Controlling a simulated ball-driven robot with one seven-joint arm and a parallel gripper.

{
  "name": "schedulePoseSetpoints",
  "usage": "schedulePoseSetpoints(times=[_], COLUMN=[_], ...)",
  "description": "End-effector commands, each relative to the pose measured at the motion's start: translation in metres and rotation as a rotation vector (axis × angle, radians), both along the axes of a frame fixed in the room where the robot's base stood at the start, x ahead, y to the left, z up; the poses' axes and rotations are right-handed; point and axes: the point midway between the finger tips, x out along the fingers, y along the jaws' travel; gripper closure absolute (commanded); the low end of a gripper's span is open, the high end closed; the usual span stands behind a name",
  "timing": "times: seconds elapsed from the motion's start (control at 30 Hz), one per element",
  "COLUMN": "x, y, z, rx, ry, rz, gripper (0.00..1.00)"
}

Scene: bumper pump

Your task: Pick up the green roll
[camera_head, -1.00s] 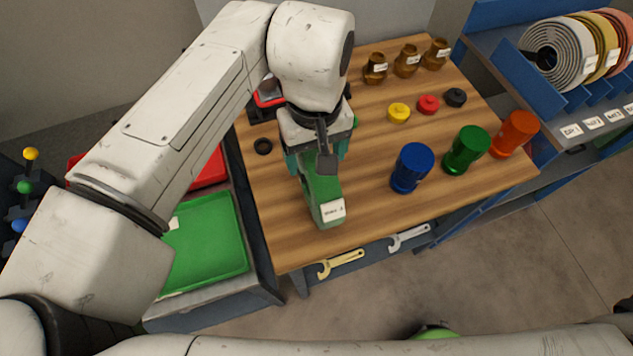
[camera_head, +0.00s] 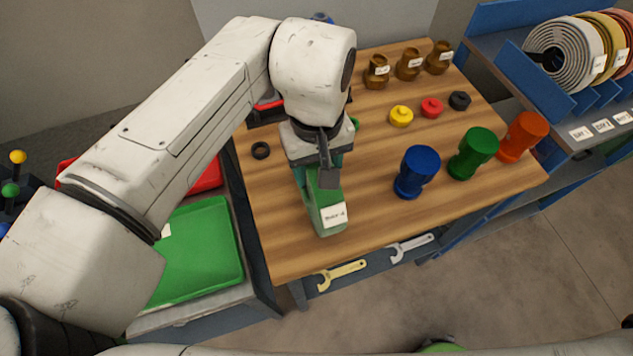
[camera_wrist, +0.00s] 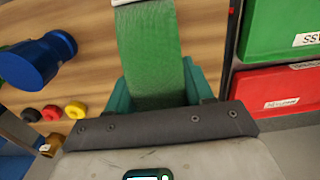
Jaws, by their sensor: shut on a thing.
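The green roll (camera_head: 325,208) is a thick green band seen edge-on, with a white label on its near end. It is over the wooden bench top near the front edge; whether it touches the wood is unclear. My gripper (camera_wrist: 160,92) is shut on it, with teal fingers on both sides of the green band (camera_wrist: 153,50) in the wrist view. In the head view my gripper (camera_head: 318,165) is above the roll's far end, and my wrist hides part of it.
Blue (camera_head: 416,172), green (camera_head: 473,153) and orange (camera_head: 522,136) fittings stand to the right on the bench (camera_head: 370,220). Small caps and brown fittings are behind. A green tray (camera_head: 200,250) is at left. A blue rack (camera_head: 540,85) with hose rolls is at right.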

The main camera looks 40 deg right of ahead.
Motion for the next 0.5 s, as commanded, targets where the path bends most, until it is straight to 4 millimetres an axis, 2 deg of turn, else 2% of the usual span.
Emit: schedulePoseSetpoints(times=[0.07, 0.37, 0.5], x=[0.0000, 0.0000, 0.0000], y=[0.0000, 0.0000, 0.0000], z=[-0.0001, -0.0001, -0.0002], rx=[0.000, 0.000, 0.000], ry=[0.000, 0.000, 0.000], rz=[0.000, 0.000, 0.000], gripper=[0.69, 0.98, 1.00])
